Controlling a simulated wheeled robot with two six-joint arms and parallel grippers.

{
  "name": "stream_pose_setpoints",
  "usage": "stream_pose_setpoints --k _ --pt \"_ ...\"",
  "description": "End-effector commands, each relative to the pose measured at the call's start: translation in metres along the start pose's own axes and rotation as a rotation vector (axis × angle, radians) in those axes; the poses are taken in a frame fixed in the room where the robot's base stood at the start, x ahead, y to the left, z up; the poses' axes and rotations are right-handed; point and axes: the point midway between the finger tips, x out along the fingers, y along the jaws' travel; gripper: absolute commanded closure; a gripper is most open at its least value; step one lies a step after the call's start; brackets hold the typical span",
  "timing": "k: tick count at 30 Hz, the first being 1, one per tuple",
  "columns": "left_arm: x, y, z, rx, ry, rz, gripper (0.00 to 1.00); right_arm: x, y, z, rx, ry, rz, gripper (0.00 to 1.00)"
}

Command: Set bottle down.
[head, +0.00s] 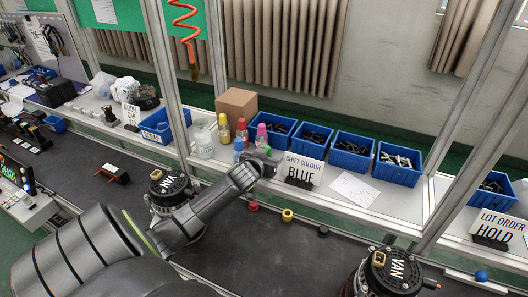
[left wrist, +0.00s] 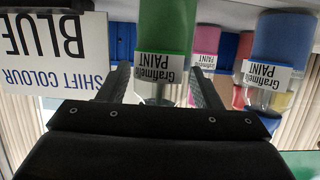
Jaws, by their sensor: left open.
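A green paint bottle (left wrist: 165,40) with a white label stands between the two fingers of my left gripper (left wrist: 162,85) in the left wrist view. The gripper is open, with one finger on each side of the bottle. The picture does not show clearly whether either finger touches it. In the head view my left gripper (head: 265,160) is at the front of the shelf, just left of the SHIFT COLOUR BLUE sign (head: 303,168), and largely hides the green bottle. A pink bottle (head: 261,134) and a blue bottle (head: 238,145) stand close by. My right gripper is not in view.
Blue bins (head: 351,152) line the shelf to the right. Alternators (head: 172,190) stand on the dark belt (head: 290,250) below.

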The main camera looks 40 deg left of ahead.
Motion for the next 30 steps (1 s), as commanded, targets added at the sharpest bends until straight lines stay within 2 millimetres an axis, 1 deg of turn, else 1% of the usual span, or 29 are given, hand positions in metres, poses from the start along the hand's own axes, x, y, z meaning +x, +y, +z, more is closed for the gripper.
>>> stream_pose_setpoints --k 5,18,21,25,30 --pt "-0.016 -0.001 0.001 0.002 0.0 0.0 0.42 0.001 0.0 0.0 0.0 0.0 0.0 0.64" --pt "-0.087 0.0 0.001 0.002 0.0 0.001 0.42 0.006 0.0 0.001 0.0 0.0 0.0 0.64" --pt "-0.1 -0.001 0.001 0.003 0.0 0.0 0.42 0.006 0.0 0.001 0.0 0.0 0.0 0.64" --pt "-0.113 0.0 0.0 0.001 0.0 -0.001 0.42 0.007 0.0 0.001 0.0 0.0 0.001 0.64" --pt "-0.119 0.0 0.0 0.0 0.0 -0.001 0.42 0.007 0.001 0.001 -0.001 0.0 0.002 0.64"
